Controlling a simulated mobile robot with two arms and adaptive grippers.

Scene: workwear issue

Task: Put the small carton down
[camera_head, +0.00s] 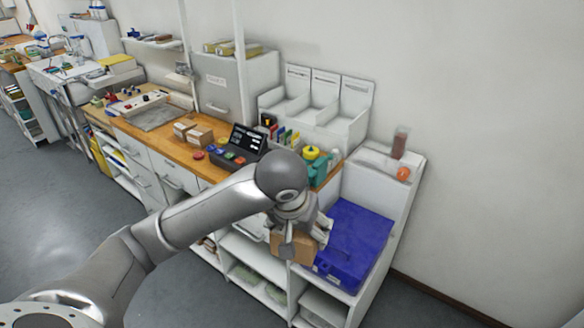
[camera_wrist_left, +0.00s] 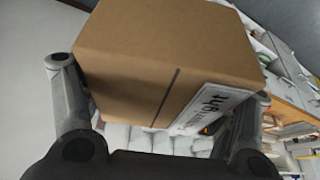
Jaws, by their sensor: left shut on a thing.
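My left gripper (camera_head: 300,232) is shut on the small carton (camera_head: 291,247), a brown cardboard box. The gripper hides part of the carton. In the left wrist view the carton (camera_wrist_left: 165,62) fills the upper middle between the two fingers, with a white printed label on its lower right side. I cannot tell whether the carton touches anything below it. My right gripper is in neither view.
A white shelf (camera_head: 380,160) with a brown jar (camera_head: 400,142) and an orange ball-like thing (camera_head: 403,174) stands behind the blue surface. The wooden counter (camera_head: 160,133) at left carries two small boxes, a dark panel and a teal container (camera_head: 321,168). White compartments (camera_head: 315,105) stand behind.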

